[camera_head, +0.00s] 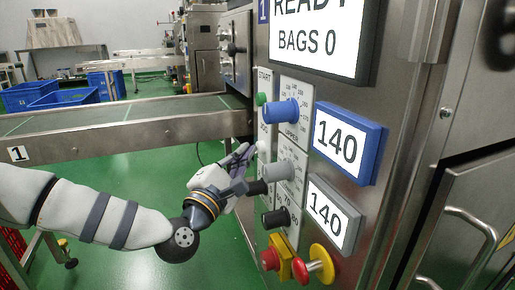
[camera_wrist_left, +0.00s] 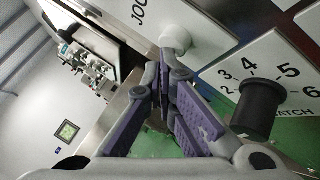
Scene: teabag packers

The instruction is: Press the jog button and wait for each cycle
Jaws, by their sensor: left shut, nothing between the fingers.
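The white jog button (camera_head: 263,147) is on the steel machine's control panel, below the green start button (camera_head: 260,99). In the left wrist view the jog button (camera_wrist_left: 200,35) is a large white cap beside the "JOG" lettering. My left gripper (camera_head: 246,150) is shut and empty, its purple-padded fingers pointing up at the button. In the left wrist view its fingertips (camera_wrist_left: 174,45) overlap the button's edge; I cannot tell if they touch it. The status screen (camera_head: 318,38) reads "READY" and "BAGS 0". My right gripper is not in view.
A blue knob (camera_head: 282,112), a grey knob (camera_head: 278,171) and a black knob (camera_head: 275,217) stick out close to my left gripper. A red button (camera_head: 270,259) and a red-yellow switch (camera_head: 318,262) sit lower. A conveyor (camera_head: 130,118) runs behind my left arm.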

